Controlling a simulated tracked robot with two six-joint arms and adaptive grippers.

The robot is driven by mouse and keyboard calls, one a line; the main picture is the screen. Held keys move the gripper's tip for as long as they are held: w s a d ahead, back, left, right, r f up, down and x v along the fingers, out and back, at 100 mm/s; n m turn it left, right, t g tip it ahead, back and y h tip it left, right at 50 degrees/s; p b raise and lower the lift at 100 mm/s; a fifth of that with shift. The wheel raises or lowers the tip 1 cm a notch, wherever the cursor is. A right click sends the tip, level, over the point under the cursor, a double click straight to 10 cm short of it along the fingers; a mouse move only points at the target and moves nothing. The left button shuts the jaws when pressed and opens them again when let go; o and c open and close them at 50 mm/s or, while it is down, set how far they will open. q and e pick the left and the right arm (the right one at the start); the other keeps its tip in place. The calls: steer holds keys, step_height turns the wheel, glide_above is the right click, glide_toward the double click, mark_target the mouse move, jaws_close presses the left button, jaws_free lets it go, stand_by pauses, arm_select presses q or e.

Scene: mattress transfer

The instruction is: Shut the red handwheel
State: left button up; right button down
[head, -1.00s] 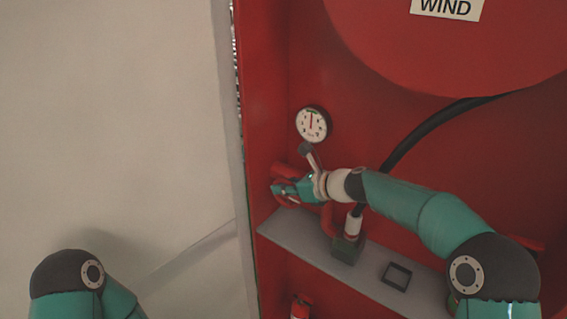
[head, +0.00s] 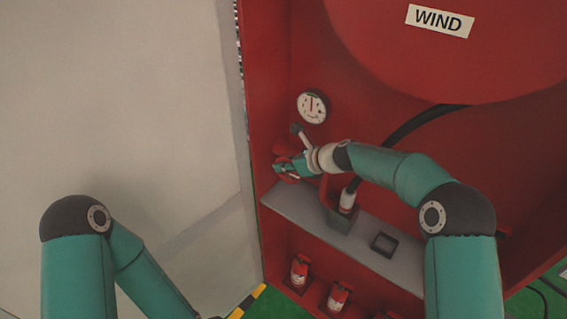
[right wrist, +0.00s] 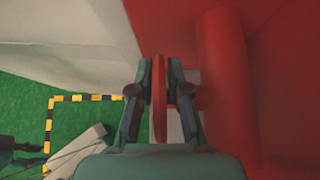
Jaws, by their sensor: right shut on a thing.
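The red handwheel (right wrist: 159,100) shows edge-on in the right wrist view, as a thin red rim between the two fingers. In the head view it is mostly hidden behind my right gripper (head: 281,167), at the left side of the red cabinet, below the round gauge. My right gripper (right wrist: 156,92) is shut on the rim, one finger on each side. My left arm stands at the lower left of the head view; its gripper is not clearly seen.
A grey shelf (head: 300,210) runs below the handwheel, with a black square frame (head: 384,243) on it. A black hose (head: 412,125) hangs behind my right arm. Red extinguishers (head: 299,270) stand below. A pale panel (head: 140,120) fills the left.

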steer(key=shift+w+r, duration=0.1)
steer(key=shift+r, duration=0.05)
steer(key=c, duration=1.1)
jaws_free()
steer(key=v, duration=1.1)
steer(key=shift+s+d+r, duration=0.1)
steer(key=shift+s+d, duration=0.1)
steer(key=shift+d, duration=0.15)
